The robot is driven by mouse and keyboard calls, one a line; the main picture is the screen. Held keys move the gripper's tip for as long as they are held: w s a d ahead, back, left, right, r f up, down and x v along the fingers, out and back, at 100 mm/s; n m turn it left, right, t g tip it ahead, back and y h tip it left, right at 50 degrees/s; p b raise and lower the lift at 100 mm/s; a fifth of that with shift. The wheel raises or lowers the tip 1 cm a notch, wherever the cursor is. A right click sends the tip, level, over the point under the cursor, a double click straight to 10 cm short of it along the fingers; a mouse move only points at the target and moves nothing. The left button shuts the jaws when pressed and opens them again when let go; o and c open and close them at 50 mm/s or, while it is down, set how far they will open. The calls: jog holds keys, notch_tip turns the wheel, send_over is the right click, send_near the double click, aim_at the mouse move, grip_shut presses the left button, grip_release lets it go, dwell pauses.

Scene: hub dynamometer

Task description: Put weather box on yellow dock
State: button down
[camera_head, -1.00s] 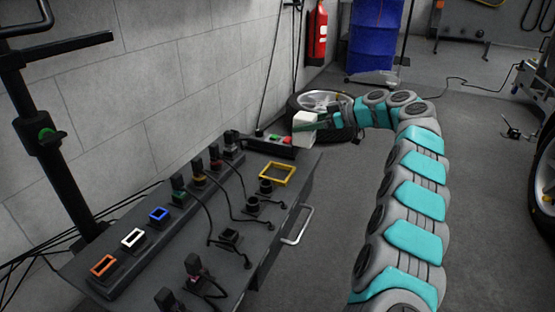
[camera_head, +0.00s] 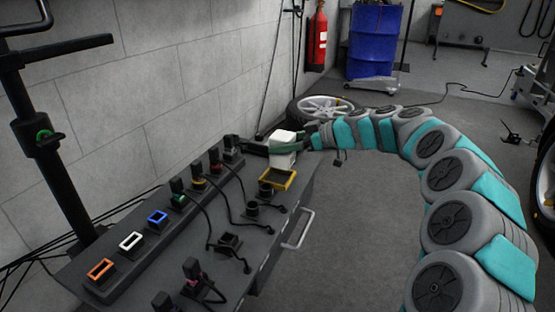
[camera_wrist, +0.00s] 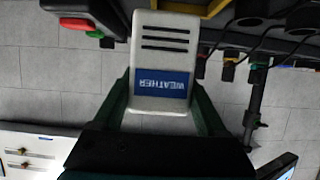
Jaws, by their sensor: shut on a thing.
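The weather box (camera_head: 283,158) is white with a blue WEATHER label and dark slots, which show in the wrist view (camera_wrist: 163,60). My gripper (camera_head: 292,147) is shut on it, with a green finger on each side of the box in the wrist view (camera_wrist: 166,105). The yellow dock (camera_head: 291,182) is a square yellow frame with a dark inside at the bench's far right corner. The box is at the dock's far side in the head view and covers part of its back edge. I cannot tell the height gap. A yellow edge (camera_wrist: 216,7) shows beside the box in the wrist view.
The dark bench (camera_head: 150,262) holds orange (camera_head: 101,270), white (camera_head: 131,241) and blue (camera_head: 157,217) frames, plus several plugs with black cables. A red and green button unit (camera_wrist: 82,27) is close to the box. A handle (camera_head: 298,229) sticks out from the bench's right side.

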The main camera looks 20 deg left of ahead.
aim_at(278, 168)
jog(key=shift+s+a+r, duration=0.15)
jog(key=shift+s+a, duration=0.1)
jog(key=shift+s, duration=0.35)
jog(key=shift+s+a+f, duration=0.2)
jog(key=shift+s+f, duration=0.05)
jog(key=shift+s, duration=0.35)
jog(key=shift+f, duration=1.7)
jog(key=shift+f+b, duration=0.25)
jog(key=shift+b, duration=0.35)
grip_release()
jog(key=shift+r, duration=0.15)
